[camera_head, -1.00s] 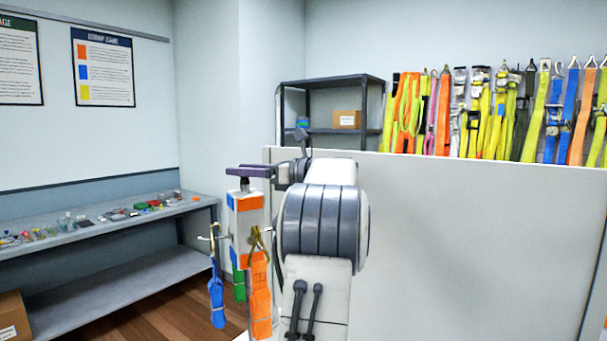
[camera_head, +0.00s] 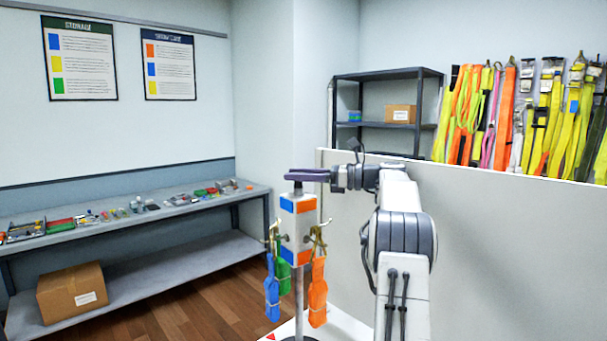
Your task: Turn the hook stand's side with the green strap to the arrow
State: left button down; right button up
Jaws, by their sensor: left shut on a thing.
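The hook stand (camera_head: 297,231) is a pale block on a post, with blue patches on its left visible face and orange patches on its right one. Brass hooks carry a blue strap (camera_head: 271,292) at the left, a green strap (camera_head: 283,272) partly hidden just right of it, and an orange strap (camera_head: 318,300) at the right. A red arrow (camera_head: 271,337) shows in part at the bottom edge, on the white top at the stand's foot. My left gripper (camera_head: 301,176), dark purple, is shut on the stand's top above the block. My right gripper is out of view.
A white partition (camera_head: 490,250) stands right of the stand, behind my arm. A grey bench (camera_head: 130,222) with small items runs along the left wall, with a cardboard box (camera_head: 72,290) on its lower shelf. Straps (camera_head: 505,115) hang beyond the partition.

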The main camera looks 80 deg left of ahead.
pick_arm(q)
jog(key=shift+c, duration=1)
grip_release()
jog(key=shift+r, duration=0.5)
jog(key=r, duration=0.3)
jog(key=shift+w+d+r, duration=0.25)
jog(key=shift+w+d, duration=0.05)
jog(key=shift+d, duration=0.1)
jog(key=w+d+r, duration=0.6)
jog(key=d, duration=0.2)
jog(key=shift+d+r+b, duration=0.3)
jog(key=shift+d+b, duration=0.05)
jog(key=shift+b, duration=0.05)
